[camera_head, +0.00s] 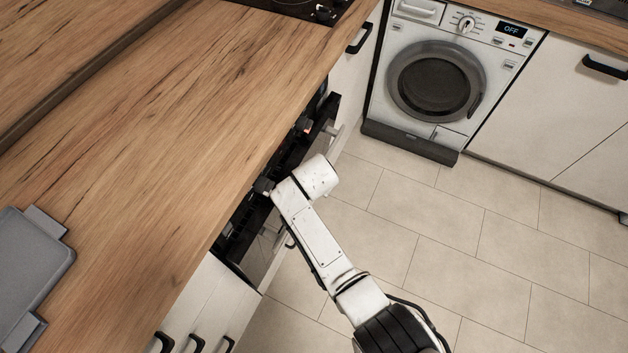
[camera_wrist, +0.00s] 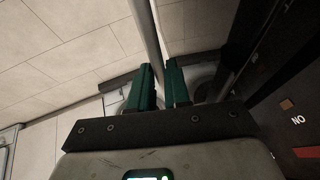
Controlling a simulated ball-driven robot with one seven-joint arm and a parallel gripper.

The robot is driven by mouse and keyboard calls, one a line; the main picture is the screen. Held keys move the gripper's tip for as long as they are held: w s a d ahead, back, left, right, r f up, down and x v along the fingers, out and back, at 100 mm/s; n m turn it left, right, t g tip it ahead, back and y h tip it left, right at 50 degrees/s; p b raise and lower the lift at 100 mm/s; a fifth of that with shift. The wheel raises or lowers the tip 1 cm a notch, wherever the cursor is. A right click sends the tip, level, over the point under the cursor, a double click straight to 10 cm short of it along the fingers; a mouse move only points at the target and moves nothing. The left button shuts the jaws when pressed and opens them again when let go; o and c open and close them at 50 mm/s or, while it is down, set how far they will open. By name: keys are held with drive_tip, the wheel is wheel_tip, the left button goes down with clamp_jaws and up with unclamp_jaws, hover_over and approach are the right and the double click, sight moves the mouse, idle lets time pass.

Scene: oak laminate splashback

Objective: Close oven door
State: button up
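The oven (camera_head: 240,235) is set under the wooden counter. Its dark door (camera_head: 322,125) stands out from the front and looks partly open, with a dark gap between it and the counter edge. A pale handle bar (camera_head: 336,141) runs along the door's outer side. My white arm reaches across the door's middle and hides part of it; my gripper's fingers are hidden in the head view. In the wrist view my gripper (camera_wrist: 160,68) has two green fingers with a narrow gap. The handle bar (camera_wrist: 145,28) runs down into line with that gap; whether the fingers grip it is unclear.
Drawers with black handles (camera_head: 197,343) are at the oven's near side. The tiled floor (camera_head: 440,240) to the right is clear.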

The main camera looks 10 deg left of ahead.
drive_tip(key=o, duration=0.4)
drive_tip(key=shift+s+d+f, duration=0.1)
drive_tip(key=shift+s+f, duration=0.2)
drive_tip(key=shift+f, duration=0.1)
drive_tip(key=shift+s+r, duration=0.1)
drive_tip(key=shift+w+r+p+v, duration=0.15)
drive_tip(key=shift+p+v, duration=0.3)
drive_tip(key=shift+v, duration=2.3)
drive_tip(key=shift+w+r+p+v, duration=0.1)
drive_tip(key=shift+w+p+v, duration=0.25)
drive_tip(key=shift+v, duration=2.4)
drive_tip(key=shift+s, duration=0.1)
drive_tip(key=shift+f, duration=0.1)
drive_tip(key=shift+c, duration=0.5)
